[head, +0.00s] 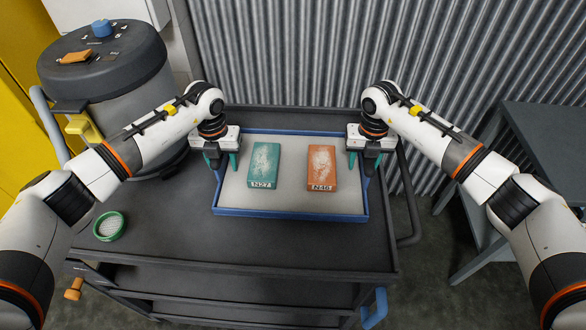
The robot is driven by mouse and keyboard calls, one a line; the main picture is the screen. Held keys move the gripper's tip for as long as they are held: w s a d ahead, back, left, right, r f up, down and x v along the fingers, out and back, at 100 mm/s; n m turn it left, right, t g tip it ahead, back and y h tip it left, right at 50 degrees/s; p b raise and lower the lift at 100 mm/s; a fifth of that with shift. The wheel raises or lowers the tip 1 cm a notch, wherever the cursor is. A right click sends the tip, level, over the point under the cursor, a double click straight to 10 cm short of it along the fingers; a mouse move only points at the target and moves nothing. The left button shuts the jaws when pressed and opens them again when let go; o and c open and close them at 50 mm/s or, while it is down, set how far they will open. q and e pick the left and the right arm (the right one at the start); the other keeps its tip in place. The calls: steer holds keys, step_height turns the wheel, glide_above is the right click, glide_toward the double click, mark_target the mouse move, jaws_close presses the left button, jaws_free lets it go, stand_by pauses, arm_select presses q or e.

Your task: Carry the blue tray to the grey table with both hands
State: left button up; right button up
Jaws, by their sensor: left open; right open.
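The blue tray (290,212) has a blue rim and a pale grey floor, and it rests on the dark cart. A green block (264,164) labelled N27 and an orange block (322,166) labelled N46 lie in it. My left gripper (222,162) is open at the tray's left rim. My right gripper (364,163) is open at its right rim. Whether the fingers touch the rims cannot be told. The grey table (550,130) stands at the right edge, partly hidden behind my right arm.
The dark cart (150,225) has a side rail at right. A green round dish (109,226) sits on its left. A grey drum (110,75) with a dark lid stands back left. A corrugated wall (300,60) runs behind. Floor shows between cart and table.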

arm_select(q)
jaws_close()
arm_select(e)
jaws_close()
arm_select(q)
steer(key=shift+w+r, duration=0.15)
arm_select(e)
steer(key=shift+w+r, duration=0.15)
steer(key=shift+r, duration=0.05)
